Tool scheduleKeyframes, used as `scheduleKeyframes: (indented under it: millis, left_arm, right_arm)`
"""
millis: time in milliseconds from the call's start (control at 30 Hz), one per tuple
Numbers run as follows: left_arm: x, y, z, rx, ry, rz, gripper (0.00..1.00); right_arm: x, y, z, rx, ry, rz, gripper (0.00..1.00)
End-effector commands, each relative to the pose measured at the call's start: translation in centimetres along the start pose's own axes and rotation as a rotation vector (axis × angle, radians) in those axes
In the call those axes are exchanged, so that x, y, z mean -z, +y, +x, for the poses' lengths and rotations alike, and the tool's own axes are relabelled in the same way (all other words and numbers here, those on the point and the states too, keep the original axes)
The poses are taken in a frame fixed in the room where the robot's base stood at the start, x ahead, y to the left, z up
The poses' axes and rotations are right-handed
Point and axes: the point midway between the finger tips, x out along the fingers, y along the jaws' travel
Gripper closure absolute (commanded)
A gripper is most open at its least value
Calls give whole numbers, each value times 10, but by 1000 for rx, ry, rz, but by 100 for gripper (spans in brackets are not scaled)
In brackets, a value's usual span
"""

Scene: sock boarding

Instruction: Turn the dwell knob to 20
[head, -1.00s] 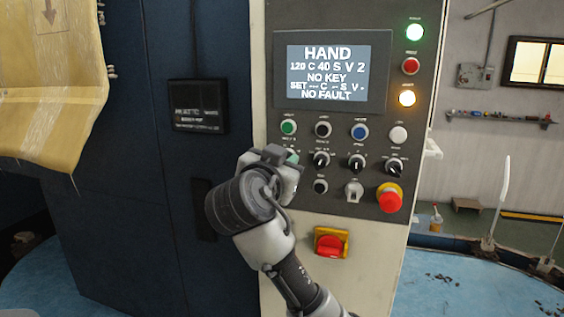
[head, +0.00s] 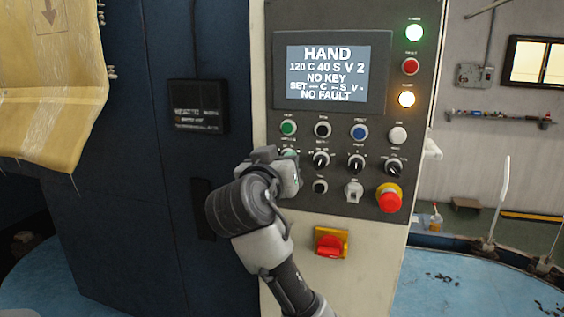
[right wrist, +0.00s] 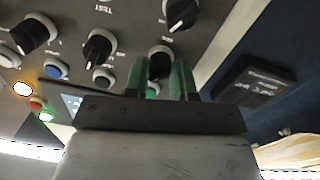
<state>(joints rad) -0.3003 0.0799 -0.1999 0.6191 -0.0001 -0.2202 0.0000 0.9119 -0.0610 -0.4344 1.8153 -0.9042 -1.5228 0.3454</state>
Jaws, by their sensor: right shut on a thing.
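The control panel (head: 380,122) carries a row of black knobs with white pointers. My right gripper (head: 290,160) is at the left end of this row and hides the knob there in the head view. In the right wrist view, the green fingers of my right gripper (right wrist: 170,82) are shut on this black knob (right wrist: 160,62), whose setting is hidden. I cannot read its label, so I cannot tell whether it is the dwell knob. The display (head: 325,73) reads HAND, 120 C 40 S V 2, NO KEY, NO FAULT, with dashes after SET. My left gripper is not in view.
Other knobs (head: 320,160) sit close to the right of the gripper. A green button (head: 288,128) is just above it. A red emergency button (head: 390,199) is at the lower right, and a red-and-yellow switch (head: 330,243) is below. A black box (head: 198,106) is on the blue wall.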

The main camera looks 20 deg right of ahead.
Motion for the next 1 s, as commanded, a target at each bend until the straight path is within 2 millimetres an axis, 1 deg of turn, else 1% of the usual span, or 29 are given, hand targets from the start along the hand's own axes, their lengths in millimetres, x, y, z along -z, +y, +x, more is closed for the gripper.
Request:
scheduleKeyframes:
  millis: [367, 600, 800, 1000]
  left_arm:
    - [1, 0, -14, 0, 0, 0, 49]
    - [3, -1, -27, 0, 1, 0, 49]
    - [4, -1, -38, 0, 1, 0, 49]
    - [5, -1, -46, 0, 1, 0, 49]
  right_arm:
    - [1, 0, 0, 5, 13, -359, 99]
    - [1, 1, 0, 7, 23, -582, 99]
    - [1, 1, 0, 8, 31, -739, 99]
    - [0, 0, 0, 11, 35, -853, 99]
